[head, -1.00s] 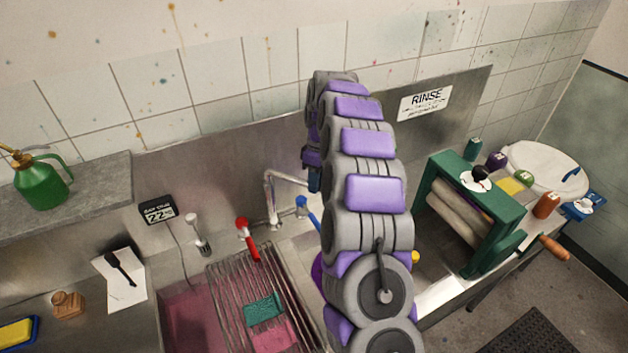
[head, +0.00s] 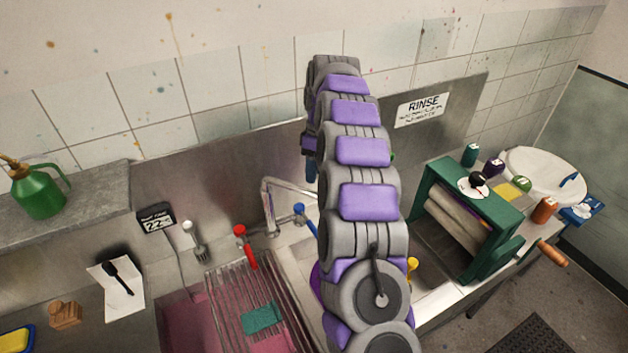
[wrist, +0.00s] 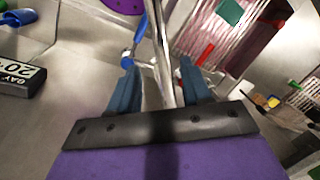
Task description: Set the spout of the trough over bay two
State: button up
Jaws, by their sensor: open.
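The trough's metal spout (head: 290,184) rises by the back wall between the red-handled tap (head: 245,246) and the blue-handled tap (head: 304,212). It bends to the right and its far end is hidden behind my arm. In the wrist view the spout (wrist: 160,45) runs between the two blue fingers of my gripper (wrist: 160,92), which are apart with one on each side. I cannot tell whether either finger touches it. The left bay (head: 180,322) holds pink liquid; another bay (head: 297,268) lies to its right, partly hidden by my arm. No bay number is readable.
A wire rack (head: 225,300) with a green cloth (head: 262,318) covers part of the left bay. A green roller wringer (head: 470,215) stands on the right. A small display (head: 156,218) hangs on the back wall; another display (wrist: 20,80) shows in the wrist view.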

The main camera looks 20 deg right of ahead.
notch_tip(320, 180, up, 11)
jog(key=w+d+p, duration=0.1)
jog(key=p, duration=0.8)
jog(key=shift+w+d, duration=0.3)
jog(key=shift+d, duration=0.1)
jog(key=shift+s+f, duration=0.1)
jog(key=s+a+f+m+b, duration=0.15)
jog(key=s+a+b, duration=0.35)
jog(key=s, duration=0.6)
jog(key=s+a+f+m+b, duration=0.1)
jog(key=s+a+m+b, duration=0.3)
jog(key=s, duration=0.7)
jog(key=s+a+f+m+b, duration=0.1)
jog(key=s+f+b, duration=0.3)
jog(key=s+f, duration=0.3)
jog(key=s+a+f+m+h+b, duration=0.1)
jog(key=s+f+b, duration=0.4)
jog(key=s, duration=1.3)
notch_tip(320, 180, down, 2)
jog(key=shift+a+f+m+h, duration=0.2)
jog(key=shift+f+m+h, duration=0.1)
jog(key=shift+m, duration=0.45)
jog(key=shift+c, duration=0.4)
